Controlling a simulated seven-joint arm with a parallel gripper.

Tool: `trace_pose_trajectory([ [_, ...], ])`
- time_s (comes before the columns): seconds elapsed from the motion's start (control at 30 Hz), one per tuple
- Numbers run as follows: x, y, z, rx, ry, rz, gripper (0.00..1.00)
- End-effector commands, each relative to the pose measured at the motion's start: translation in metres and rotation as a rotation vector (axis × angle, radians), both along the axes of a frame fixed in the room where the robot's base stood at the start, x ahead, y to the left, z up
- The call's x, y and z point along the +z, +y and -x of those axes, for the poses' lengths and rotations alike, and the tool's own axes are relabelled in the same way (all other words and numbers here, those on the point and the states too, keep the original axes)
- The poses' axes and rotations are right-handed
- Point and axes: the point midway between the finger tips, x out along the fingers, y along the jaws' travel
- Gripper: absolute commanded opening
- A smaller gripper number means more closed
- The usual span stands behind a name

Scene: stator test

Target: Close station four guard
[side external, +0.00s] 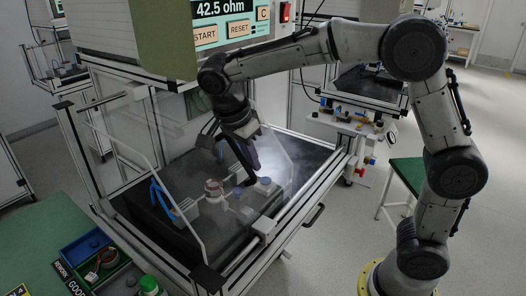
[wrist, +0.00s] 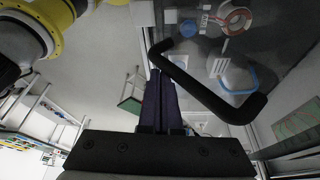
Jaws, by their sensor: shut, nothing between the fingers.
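The station guard (side external: 125,160) shows as clear panels around the test nest in the side view; how far it is open is hard to tell. A black bar handle (wrist: 205,82) crosses the wrist view, and a dark bar shows by my gripper in the side view. My gripper (side external: 254,160) is shut and empty, its purple fingers (wrist: 159,75) pointing at the handle's left end. Whether they touch it I cannot tell. A stator with a copper-coloured ring (side external: 213,188) sits in the nest; its ring also shows in the wrist view (wrist: 237,20).
A tester with a display reading 42.5 ohm (side external: 222,9) hangs above the nest. A green-topped bench (side external: 30,225) with a blue bin (side external: 85,248) stands at the left. A green stool (side external: 406,172) and a parts cart (side external: 345,127) stand at the right. Open floor lies in front.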

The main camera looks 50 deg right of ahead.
Motion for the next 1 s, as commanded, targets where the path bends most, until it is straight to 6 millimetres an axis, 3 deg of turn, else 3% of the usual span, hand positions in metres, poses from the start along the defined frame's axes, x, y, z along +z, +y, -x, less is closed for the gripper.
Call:
trace_pose_trajectory([
  [0.57,0.001,0.004,-0.001,0.002,-0.005,-0.007,0.00],
  [0.67,0.002,-0.006,0.001,-0.001,-0.006,-0.005,0.00],
  [0.83,0.006,-0.039,0.007,-0.008,-0.001,0.002,0.00],
  [1.0,0.042,-0.024,0.003,0.001,-0.003,0.003,0.00],
])
